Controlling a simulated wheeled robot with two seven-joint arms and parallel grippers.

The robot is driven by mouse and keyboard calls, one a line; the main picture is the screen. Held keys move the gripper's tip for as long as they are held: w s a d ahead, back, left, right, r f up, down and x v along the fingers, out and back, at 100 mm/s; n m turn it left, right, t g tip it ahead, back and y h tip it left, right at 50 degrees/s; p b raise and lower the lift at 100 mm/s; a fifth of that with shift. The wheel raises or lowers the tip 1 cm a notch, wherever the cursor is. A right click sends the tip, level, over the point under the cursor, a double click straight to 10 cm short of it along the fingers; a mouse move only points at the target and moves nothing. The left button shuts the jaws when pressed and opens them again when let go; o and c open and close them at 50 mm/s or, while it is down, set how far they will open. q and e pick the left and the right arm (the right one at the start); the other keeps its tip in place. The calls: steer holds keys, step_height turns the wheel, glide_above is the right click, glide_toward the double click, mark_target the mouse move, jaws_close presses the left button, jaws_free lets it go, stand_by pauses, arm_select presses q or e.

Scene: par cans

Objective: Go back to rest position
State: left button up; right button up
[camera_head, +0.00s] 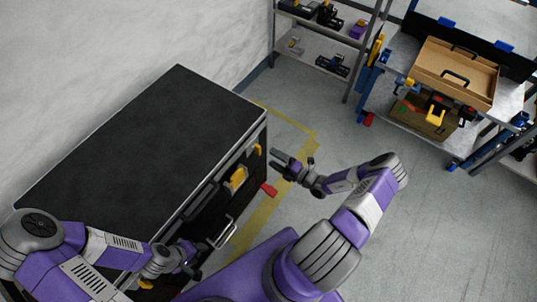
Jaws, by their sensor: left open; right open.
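My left gripper (192,264) is low in the head view, beside the front of the black-topped case (140,150). It is open, and its fingers are partly hidden by its own wrist. My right gripper (283,163) is open and empty, to the right of the case's far end, above the floor. Its arm bends out to the right and back toward the case. No object shows in either gripper.
A shelf rack (320,48) and a workbench with a cardboard box (455,72) stand at the back. Grey floor (430,230) at the right is clear.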

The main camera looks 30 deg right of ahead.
steer(key=shift+s, duration=0.25)
stand_by(0.3)
steer(key=s+a+f+n+g+y, duration=0.1)
steer(key=s+a+n+g+y, duration=0.25)
steer(key=a+n+g, duration=0.45)
steer(key=s+a+n+g+y, duration=0.35)
steer(key=a+n, duration=0.55)
steer(key=a, duration=0.3)
steer(key=s+a+n+g+h, duration=0.1)
steer(key=s+n+h, duration=0.3)
steer(key=n, duration=1.1)
steer(key=s+a+r+n+g+h, duration=0.1)
steer(key=s+a+n+g+h, duration=0.1)
steer(key=n, duration=1.2)
steer(key=s+g+h, duration=0.1)
steer(key=s+h, duration=0.1)
steer(key=h, duration=0.1)
steer(key=shift+s+r+n+h, duration=0.15)
steer(key=shift+r+n+h, duration=0.15)
steer(key=shift+n, duration=0.1)
